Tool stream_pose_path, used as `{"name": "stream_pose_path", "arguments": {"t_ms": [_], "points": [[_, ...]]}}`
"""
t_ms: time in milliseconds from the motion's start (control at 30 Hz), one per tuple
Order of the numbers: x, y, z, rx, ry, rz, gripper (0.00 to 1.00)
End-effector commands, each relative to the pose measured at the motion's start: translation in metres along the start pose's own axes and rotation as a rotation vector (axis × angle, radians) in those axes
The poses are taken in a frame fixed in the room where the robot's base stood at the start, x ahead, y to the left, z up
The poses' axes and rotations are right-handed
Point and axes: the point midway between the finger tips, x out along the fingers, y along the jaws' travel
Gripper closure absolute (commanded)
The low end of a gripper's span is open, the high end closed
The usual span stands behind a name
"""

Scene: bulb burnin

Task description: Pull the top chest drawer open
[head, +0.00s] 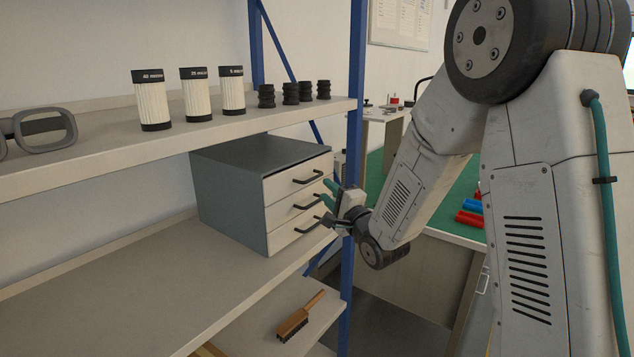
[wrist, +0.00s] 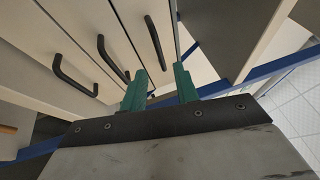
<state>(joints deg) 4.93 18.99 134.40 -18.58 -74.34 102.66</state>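A grey chest (head: 228,197) with three pale drawers stands on the middle shelf. The top drawer (head: 285,183) looks shut and has a dark bar handle (head: 307,177). That top handle also shows in the wrist view (wrist: 153,38), the rightmost of three handles there. My gripper (head: 326,193) is in front of the drawer fronts at their right side. Its two green fingers are apart with nothing held between them. In the wrist view the lower end of the top handle appears near the gap between the fingertips (wrist: 161,70); contact cannot be told.
A blue shelf post (head: 353,130) stands close to my gripper. The upper shelf (head: 240,122) holds filter cartridges (head: 196,93), black ribbed parts (head: 291,93) and goggles (head: 42,128). The middle shelf left of the chest is clear. A brush (head: 298,319) lies below.

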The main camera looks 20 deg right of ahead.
Motion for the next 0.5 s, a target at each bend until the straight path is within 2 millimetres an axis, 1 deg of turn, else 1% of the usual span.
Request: {"name": "stream_pose_path", "arguments": {"t_ms": [100,300,400,500], "points": [[0.02,0.0,0.001,-0.001,-0.001,0.001,0.7],[0.05,0.0,0.0,-0.002,0.0,0.001,0.7],[0.059,0.0,0.0,-0.003,0.0,0.001,0.7],[0.064,0.0,0.0,-0.003,0.001,0.002,0.7]]}}
